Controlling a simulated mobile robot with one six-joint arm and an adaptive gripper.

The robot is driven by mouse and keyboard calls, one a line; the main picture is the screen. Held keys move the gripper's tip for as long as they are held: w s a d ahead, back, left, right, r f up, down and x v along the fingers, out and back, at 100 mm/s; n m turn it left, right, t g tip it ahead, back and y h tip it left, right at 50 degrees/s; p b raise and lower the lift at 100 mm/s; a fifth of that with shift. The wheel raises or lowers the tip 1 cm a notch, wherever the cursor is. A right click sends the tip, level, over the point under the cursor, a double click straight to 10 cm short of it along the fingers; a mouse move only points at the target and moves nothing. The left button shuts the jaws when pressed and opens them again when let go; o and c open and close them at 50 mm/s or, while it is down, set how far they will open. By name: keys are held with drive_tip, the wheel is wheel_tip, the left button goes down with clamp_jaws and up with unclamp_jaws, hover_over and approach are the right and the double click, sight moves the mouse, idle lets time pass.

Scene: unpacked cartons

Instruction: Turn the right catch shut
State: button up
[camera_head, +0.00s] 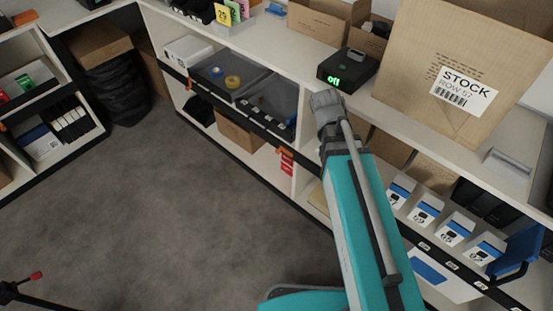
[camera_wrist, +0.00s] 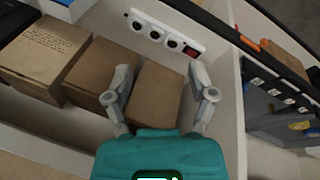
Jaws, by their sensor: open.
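A small orange piece (camera_head: 285,152) sits at the right end of the black rail across the drawer compartment. It looks like the right catch, but its turn position is too small to tell. A similar orange piece (camera_head: 190,82) is at the rail's left end. In the wrist view an orange piece (camera_wrist: 249,43) shows on a dark rail, right of my gripper and apart from it. My gripper (camera_wrist: 160,70) is open and empty, with brown cartons behind its fingers. In the head view my arm hides the gripper.
A white socket strip (camera_wrist: 168,35) runs behind the fingers. Brown cartons (camera_wrist: 98,72) stand to the left. A black device (camera_head: 346,70) reading "off" and a large stock carton (camera_head: 425,65) stand on the counter.

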drive_tip(key=w+a+f+m+t+h+b, duration=0.2)
drive_tip(key=w+a+f+b, duration=0.25)
drive_tip(key=f+b, duration=0.5)
drive_tip(key=m+t+h+b, duration=0.3)
drive_tip(key=t+b, duration=0.5)
drive_tip(key=b, duration=1.8)
approach(277, 151)
drive_tip(key=shift+a+v, duration=0.2)
drive_tip(key=shift+v, duration=1.5)
drive_tip(key=shift+w, duration=0.2)
drive_tip(key=shift+g, duration=0.3)
drive_tip(key=shift+b+x, duration=2.45)
drive_tip(key=shift+x, duration=4.45)
